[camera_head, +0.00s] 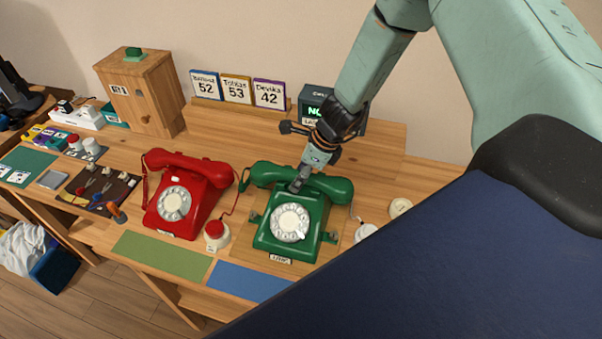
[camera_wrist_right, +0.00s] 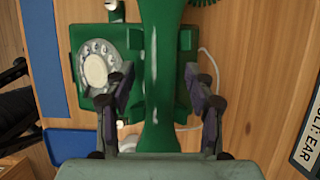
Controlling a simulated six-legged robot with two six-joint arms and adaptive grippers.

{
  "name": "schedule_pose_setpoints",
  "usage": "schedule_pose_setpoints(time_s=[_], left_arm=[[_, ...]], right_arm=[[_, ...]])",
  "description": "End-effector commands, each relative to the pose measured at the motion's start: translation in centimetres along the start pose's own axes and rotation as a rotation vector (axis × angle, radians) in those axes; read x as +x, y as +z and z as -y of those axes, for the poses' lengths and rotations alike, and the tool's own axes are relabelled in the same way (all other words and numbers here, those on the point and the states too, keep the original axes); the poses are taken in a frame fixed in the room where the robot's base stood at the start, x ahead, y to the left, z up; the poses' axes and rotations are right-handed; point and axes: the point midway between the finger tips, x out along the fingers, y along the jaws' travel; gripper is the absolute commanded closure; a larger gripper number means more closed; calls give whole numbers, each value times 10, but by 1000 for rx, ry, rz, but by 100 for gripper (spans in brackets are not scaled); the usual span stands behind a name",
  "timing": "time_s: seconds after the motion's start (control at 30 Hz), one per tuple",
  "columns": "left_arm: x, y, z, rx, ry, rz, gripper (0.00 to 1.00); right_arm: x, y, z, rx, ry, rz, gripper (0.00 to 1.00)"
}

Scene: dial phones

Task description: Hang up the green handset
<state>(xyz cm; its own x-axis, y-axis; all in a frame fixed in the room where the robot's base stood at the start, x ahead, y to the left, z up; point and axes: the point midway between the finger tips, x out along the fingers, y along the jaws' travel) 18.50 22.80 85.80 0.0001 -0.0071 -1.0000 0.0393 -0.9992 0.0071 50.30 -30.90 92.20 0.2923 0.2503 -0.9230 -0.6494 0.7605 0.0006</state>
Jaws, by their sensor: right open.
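The green telephone (camera_head: 279,230), with a white dial, stands on the wooden desk; it also shows in the right wrist view (camera_wrist_right: 90,50). The green handset (camera_head: 331,187) lies across the top of this phone, apparently on the cradle. My right gripper (camera_head: 298,185) points down at the middle of the handset. In the right wrist view the handset (camera_wrist_right: 159,60) runs between the two open fingers, with a gap on each side. The exact contact of the handset with the cradle is hidden. My left gripper is not in view.
A red telephone (camera_head: 189,195) with its handset on top stands left of the green one. A red-topped button (camera_head: 215,232) sits between them. Green (camera_head: 160,257) and blue (camera_head: 246,281) mats lie in front. Numbered cards (camera_head: 237,89) and a small display (camera_head: 317,100) stand behind.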

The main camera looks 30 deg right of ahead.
Motion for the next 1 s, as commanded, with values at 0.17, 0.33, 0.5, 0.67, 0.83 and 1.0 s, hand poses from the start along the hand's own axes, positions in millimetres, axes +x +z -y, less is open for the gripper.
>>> schedule_pose_setpoints(time_s=[0.17,0.33,0.5,0.67,0.83,1.0], left_arm=[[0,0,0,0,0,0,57],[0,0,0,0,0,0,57],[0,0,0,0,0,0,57],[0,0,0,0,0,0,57],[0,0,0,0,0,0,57],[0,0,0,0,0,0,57]], right_arm=[[0,0,0,0,0,0,44],[-1,0,0,0,1,0,44],[-10,4,0,-1,1,0,44],[-21,9,0,-2,0,1,44],[-32,14,0,0,1,2,44],[-43,18,0,-2,0,2,44]])
